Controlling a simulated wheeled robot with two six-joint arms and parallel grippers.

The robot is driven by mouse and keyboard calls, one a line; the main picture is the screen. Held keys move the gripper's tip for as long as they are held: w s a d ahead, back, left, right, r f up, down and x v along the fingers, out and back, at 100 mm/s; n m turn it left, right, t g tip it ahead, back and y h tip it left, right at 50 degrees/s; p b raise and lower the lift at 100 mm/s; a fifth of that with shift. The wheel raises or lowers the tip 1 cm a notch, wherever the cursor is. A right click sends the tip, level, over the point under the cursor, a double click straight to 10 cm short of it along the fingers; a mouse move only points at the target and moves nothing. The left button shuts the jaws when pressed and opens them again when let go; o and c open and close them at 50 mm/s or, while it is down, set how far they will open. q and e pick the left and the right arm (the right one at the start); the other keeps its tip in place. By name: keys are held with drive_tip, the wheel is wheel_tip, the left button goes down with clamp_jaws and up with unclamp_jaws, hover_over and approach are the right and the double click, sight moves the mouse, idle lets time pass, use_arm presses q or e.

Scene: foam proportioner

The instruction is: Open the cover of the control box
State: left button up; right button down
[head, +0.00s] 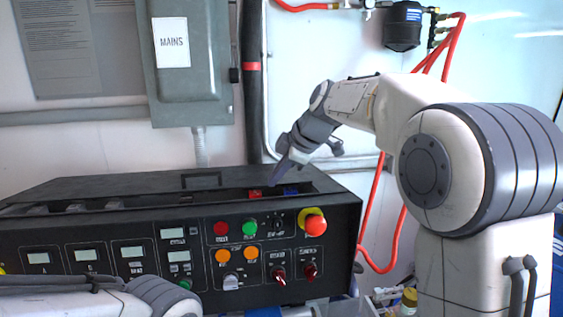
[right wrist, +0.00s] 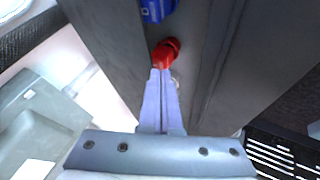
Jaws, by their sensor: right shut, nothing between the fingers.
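The black control box (head: 345,215) stands on the bench, its sloped front full of lamps, knobs and small displays. A red part (head: 255,193) and a blue part (head: 291,189) sit in the opening at the right. My right gripper (head: 279,178) points down at this opening, shut and empty. In the right wrist view its closed fingertips (right wrist: 163,72) are at the red part (right wrist: 166,50); I cannot tell if they touch. The blue part (right wrist: 157,10) lies beyond. My left gripper is out of view.
A grey MAINS box (head: 190,80) hangs on the wall behind. A thick black pipe (head: 252,110) and red hoses (head: 375,215) run nearby. A red mushroom button (head: 315,223) sticks out of the front panel. A small bottle (head: 408,298) stands at lower right.

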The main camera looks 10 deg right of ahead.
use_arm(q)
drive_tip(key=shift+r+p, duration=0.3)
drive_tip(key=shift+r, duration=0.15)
use_arm(e)
drive_tip(key=x, duration=0.3)
drive_tip(key=shift+a+f, duration=0.1)
drive_tip(key=shift+a, duration=0.05)
